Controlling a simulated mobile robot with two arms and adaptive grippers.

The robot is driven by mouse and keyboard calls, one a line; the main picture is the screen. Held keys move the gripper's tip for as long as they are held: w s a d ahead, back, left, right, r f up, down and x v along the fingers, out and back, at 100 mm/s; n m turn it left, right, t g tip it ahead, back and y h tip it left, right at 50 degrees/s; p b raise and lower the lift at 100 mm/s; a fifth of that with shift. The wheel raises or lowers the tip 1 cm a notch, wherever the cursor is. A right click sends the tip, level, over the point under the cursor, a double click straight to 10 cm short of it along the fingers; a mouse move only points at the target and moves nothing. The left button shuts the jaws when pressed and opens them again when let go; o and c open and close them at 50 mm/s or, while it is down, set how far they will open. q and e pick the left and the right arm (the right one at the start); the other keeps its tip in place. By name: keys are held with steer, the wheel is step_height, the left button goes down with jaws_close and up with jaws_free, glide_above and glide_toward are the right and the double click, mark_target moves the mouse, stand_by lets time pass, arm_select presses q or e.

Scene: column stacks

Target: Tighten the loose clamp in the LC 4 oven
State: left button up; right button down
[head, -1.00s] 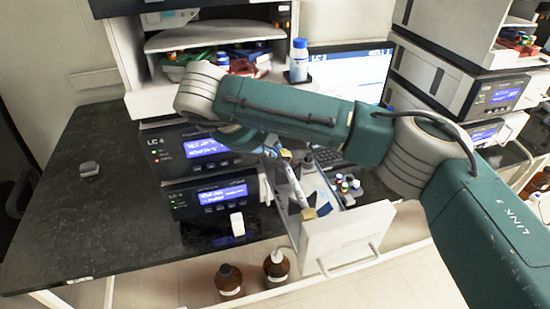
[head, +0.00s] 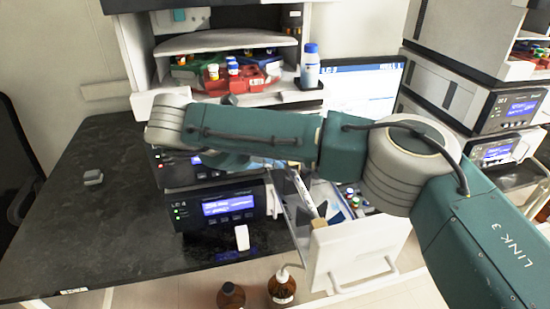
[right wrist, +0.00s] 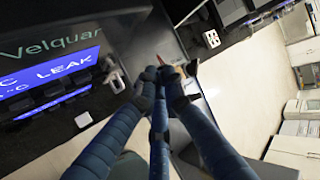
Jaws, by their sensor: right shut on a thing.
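My right arm reaches in from the right across the instrument stack. My right gripper (head: 277,164) is partly hidden under my own arm in the head view, above the open drawer (head: 350,258). In the right wrist view its dark fingers (right wrist: 165,78) close together on a small thing, mostly hidden, with something reddish beside the tips. A pale rod with a tan end (head: 319,222) slants in the drawer. The LC 4 unit (head: 182,230) has a blue display and a green light. The wrist view shows a blue LEAK display (right wrist: 50,75). I cannot make out the clamp. My left gripper is out of view.
Vials with coloured caps (head: 354,199) stand in the drawer. Brown bottles (head: 281,290) stand below it. A monitor (head: 375,90) is behind my arm. A blue-capped bottle (head: 310,70) stands on the shelf. The black bench (head: 95,230) is largely clear at left.

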steer(key=c, duration=1.8)
jaws_free()
steer(key=shift+a, duration=0.1)
steer(key=shift+c, duration=0.2)
steer(key=v, duration=0.7)
steer(key=shift+s+r, duration=0.2)
steer(key=shift+a, duration=0.2)
